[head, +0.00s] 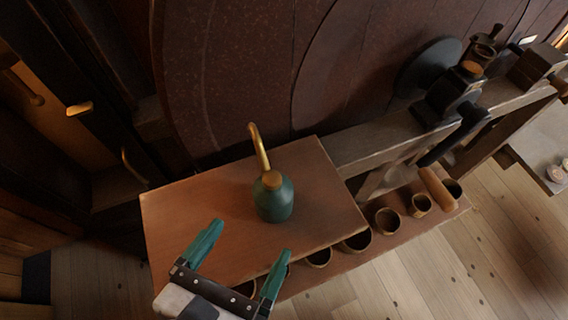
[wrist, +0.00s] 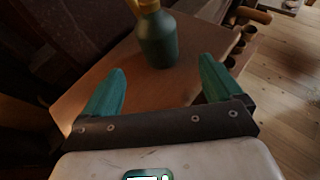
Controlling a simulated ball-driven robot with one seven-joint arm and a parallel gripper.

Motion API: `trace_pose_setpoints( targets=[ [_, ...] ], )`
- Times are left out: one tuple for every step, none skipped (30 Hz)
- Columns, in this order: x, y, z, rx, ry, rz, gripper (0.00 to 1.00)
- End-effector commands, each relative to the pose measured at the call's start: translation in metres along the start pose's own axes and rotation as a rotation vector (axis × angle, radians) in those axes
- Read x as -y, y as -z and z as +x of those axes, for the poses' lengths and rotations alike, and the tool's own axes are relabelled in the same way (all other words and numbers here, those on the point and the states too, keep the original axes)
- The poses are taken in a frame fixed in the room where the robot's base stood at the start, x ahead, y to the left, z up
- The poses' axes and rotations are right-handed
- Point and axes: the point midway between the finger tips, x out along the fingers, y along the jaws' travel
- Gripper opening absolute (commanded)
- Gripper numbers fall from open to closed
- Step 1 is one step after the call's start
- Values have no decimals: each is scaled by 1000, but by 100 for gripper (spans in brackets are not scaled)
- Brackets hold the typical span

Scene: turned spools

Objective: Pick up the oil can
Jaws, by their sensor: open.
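The oil can (head: 273,199) has a dark green body, a brass collar and a curved brass spout. It stands upright on a brown wooden board (head: 190,225). My gripper (head: 245,238) is open and empty, with green fingers, at the board's near edge and short of the can. In the wrist view the can (wrist: 157,42) stands ahead of and between the two spread fingers of my gripper (wrist: 162,85), apart from both. The spout is mostly cut off by the top of the wrist view.
Several round cups (head: 387,221) sit in a lower shelf under the board's right side. A bench with a dark machine (head: 452,92) stands at the right. A dark curved wall (head: 240,70) rises behind the can. The board around the can is clear.

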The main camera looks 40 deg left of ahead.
Motion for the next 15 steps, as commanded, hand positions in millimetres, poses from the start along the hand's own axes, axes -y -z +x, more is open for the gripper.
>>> trace_pose_setpoints(
  targets=[
    [0,0,5,1,1,-3,93],
    [0,0,9,1,2,-3,93],
    [0,0,15,1,2,-3,93],
    [0,0,20,0,2,-3,93],
    [1,0,25,0,4,-2,93],
    [0,0,31,0,2,-2,93],
    [0,0,36,0,3,-2,93],
    [0,0,40,1,2,-2,93],
    [0,0,44,0,3,-2,93],
    [0,0,47,0,3,-1,93],
    [0,0,49,0,2,-1,93],
    [0,0,51,0,0,-1,93],
    [0,0,52,0,0,-1,93],
    [0,0,54,0,1,-1,93],
    [0,0,57,0,2,-1,93]
  ],
)
